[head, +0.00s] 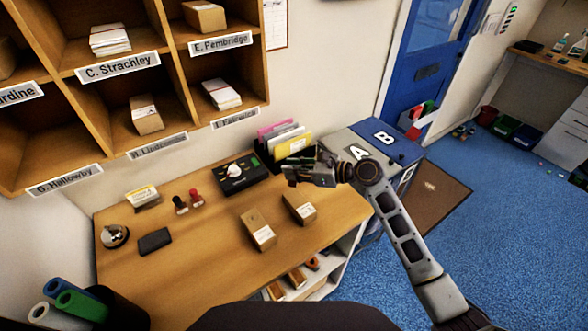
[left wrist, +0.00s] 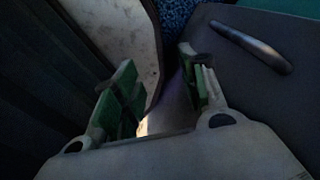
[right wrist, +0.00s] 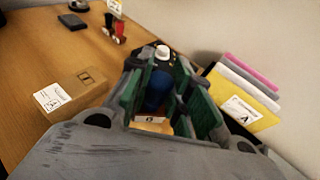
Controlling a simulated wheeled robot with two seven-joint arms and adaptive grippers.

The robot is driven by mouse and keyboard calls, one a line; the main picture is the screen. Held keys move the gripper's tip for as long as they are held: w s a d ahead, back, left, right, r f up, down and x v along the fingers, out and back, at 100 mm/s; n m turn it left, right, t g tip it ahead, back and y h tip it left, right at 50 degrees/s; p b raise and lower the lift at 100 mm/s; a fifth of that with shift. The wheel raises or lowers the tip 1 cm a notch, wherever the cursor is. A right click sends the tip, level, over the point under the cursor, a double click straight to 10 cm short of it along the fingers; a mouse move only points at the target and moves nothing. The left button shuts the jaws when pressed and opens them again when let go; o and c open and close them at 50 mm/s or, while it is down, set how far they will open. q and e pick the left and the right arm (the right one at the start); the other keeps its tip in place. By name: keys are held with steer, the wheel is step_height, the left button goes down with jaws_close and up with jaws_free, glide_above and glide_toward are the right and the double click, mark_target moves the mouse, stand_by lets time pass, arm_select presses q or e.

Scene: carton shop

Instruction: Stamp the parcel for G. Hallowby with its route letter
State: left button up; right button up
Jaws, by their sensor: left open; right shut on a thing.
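My right gripper (head: 292,170) is above the right part of the desk, beside the file rack. It is shut on a blue-handled stamp (right wrist: 157,97), with a small marked label low between the fingers. Two brown parcels, a left one (head: 260,232) and a right one (head: 299,208), lie below it; their names are too small to read. A black stamp (head: 180,206) and a red stamp (head: 197,198) stand farther left. A dark pad (head: 155,241) lies near them. My left gripper (left wrist: 165,85) is open and empty in the left wrist view, and outside the head view.
A black box with a white knob (head: 240,180) stands at the back. The rack holds pink, white and yellow files (head: 289,142). A bell (head: 114,236) is at the left. Bins marked A (head: 358,153) and B (head: 383,138) stand right. The G. Hallowby pigeonhole label (head: 64,180) is upper left.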

mark_target(294, 182)
steer(key=shift+f+b, duration=0.2)
steer(key=shift+b, duration=0.1)
steer(key=shift+f+b, duration=0.3)
steer(key=shift+b, duration=0.1)
steer(key=shift+f+b, duration=1.9)
steer(key=shift+b, duration=0.95)
steer(key=shift+f+b, duration=0.3)
steer(key=shift+b, duration=0.15)
steer(key=shift+f, duration=0.15)
steer(key=shift+f+b, duration=0.15)
steer(key=shift+b, duration=0.4)
arm_select(q)
step_height(294, 182, down, 9)
steer(key=shift+w+a, duration=0.25)
steer(key=shift+a, duration=0.15)
steer(key=shift+a, duration=0.25)
arm_select(e)
steer(key=shift+f, duration=0.25)
